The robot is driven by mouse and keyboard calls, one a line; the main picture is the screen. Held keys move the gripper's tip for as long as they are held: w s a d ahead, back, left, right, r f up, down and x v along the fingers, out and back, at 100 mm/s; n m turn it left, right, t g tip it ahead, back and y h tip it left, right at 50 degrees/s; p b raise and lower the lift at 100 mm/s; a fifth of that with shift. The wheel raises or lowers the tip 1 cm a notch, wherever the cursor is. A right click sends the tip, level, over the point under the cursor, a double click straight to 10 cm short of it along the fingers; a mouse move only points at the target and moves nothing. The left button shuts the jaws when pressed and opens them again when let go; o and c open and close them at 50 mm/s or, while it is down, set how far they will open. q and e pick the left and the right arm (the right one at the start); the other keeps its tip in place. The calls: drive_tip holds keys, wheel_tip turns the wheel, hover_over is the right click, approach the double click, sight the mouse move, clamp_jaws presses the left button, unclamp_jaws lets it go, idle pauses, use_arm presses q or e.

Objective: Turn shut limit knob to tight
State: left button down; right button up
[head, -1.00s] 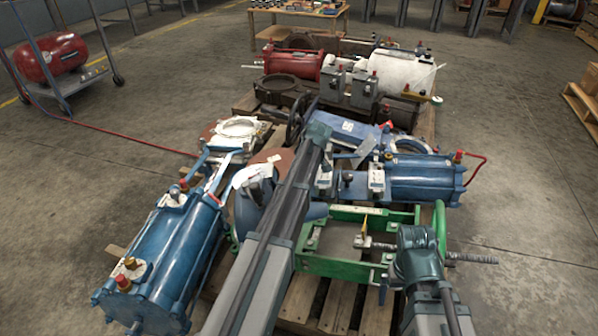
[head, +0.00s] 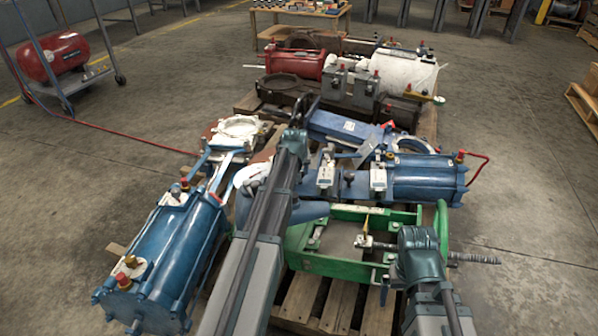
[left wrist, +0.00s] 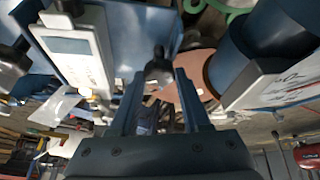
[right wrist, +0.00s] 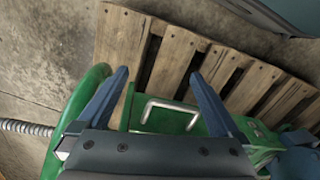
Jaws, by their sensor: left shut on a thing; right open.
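In the left wrist view my left gripper (left wrist: 157,84) is shut on a small dark knob (left wrist: 158,68) held at its fingertips. Any marks showing shut limit or tight are too small to read. A white-faced box (left wrist: 78,58) is beside the knob on a blue body.
A blue cylinder (head: 165,262) lies at the front left. White-faced boxes (head: 327,177) and a green handwheel (head: 441,226) stand close around my arms. A wooden pallet (head: 340,305) is below.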

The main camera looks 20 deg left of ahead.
use_arm(q)
drive_tip(key=shift+m, duration=0.4)
drive_tip(key=shift+c, duration=1.8)
unclamp_jaws()
drive_tip(key=shift+r, duration=0.15)
drive_tip(key=p+v, duration=1.2)
drive_tip(key=v, duration=0.1)
drive_tip(key=shift+s+r, duration=0.15)
drive_tip(key=shift+r, duration=0.1)
drive_tip(key=shift+a, duration=0.1)
